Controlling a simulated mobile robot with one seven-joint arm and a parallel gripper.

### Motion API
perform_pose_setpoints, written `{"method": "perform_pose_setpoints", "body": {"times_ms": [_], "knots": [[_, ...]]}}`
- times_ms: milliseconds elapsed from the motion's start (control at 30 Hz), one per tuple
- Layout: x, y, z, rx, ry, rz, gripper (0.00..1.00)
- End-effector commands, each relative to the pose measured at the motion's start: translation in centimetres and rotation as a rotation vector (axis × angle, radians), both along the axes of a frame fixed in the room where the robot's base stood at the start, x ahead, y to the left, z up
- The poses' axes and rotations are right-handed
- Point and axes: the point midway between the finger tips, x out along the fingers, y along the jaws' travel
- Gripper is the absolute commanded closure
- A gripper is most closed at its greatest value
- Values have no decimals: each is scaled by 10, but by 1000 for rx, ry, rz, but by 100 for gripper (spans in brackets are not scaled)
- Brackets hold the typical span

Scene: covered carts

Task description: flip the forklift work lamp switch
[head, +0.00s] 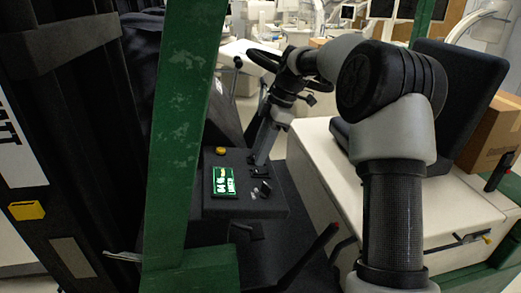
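The forklift's dark control console (213,205) is in the middle of the head view. It carries a lit green display (223,181), a yellow button (221,151), small black switches (260,172) and a black knob (265,187). I cannot tell which control is the work lamp switch or how it is set. My arm reaches in from the right, and its wrist end, with my gripper (277,105), is above and behind the console near the steering wheel (262,60). The fingers are too small and dark to make out, and contact with a switch cannot be judged.
A green post (185,130) stands in front of the console's left side. A red-tipped lever (325,235) rises at the front right. A black seat (465,90) on a white housing (470,205) and a cardboard box (492,135) are to the right.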

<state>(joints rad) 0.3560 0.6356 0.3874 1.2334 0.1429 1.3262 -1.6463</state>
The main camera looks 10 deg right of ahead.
Motion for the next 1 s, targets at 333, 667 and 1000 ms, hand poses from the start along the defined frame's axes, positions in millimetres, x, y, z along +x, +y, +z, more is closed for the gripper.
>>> {"method": "perform_pose_setpoints", "body": {"times_ms": [333,667,1000], "knots": [[1,-10,26,-1,-4,-1,62],[1,-39,104,-1,-4,-3,62],[1,-60,157,0,-1,-1,62]]}}
